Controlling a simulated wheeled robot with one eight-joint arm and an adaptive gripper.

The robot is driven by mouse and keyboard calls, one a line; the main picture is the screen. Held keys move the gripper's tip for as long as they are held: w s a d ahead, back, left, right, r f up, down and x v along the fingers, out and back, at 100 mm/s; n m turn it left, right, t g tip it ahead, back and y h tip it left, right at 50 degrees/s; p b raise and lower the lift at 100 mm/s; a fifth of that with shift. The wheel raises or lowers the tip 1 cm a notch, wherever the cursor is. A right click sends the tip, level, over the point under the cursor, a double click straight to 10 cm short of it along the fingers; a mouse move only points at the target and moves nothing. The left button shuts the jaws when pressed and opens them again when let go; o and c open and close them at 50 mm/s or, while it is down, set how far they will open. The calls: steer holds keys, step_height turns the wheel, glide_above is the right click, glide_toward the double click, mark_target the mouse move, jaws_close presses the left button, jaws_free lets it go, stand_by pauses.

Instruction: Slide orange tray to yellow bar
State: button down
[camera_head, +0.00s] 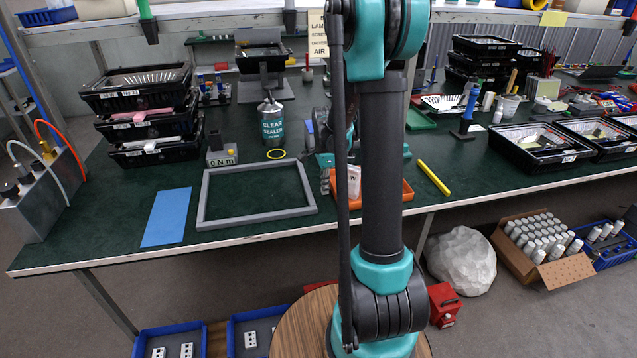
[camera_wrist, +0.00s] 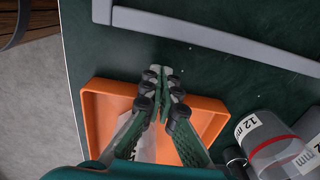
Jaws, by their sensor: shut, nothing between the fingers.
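The orange tray (camera_head: 408,191) lies on the green bench, partly hidden behind my arm in the head view. In the wrist view the orange tray (camera_wrist: 95,115) sits under my gripper, with a pale packet partly visible in it behind the fingers. The yellow bar (camera_head: 433,178) lies slantwise on the bench to the right of the tray, with a gap between; it is not in the wrist view. My gripper (camera_wrist: 162,76) is shut and empty, its fingertips over the tray's rim on the grey frame's side. I cannot tell whether they touch it. My arm mostly hides the gripper in the head view.
A grey rectangular frame (camera_head: 205,200) lies left of the tray, beside a blue mat (camera_head: 166,217). A clear cylinder marked 12 mm (camera_wrist: 272,145) stands close by the tray. Black trays (camera_head: 540,150) stand at the right. Bench right of the yellow bar is partly clear.

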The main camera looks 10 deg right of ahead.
steer(key=shift+d, duration=0.7)
steer(key=shift+d, duration=0.1)
steer(key=d, duration=1.2)
steer(key=shift+d, duration=0.35)
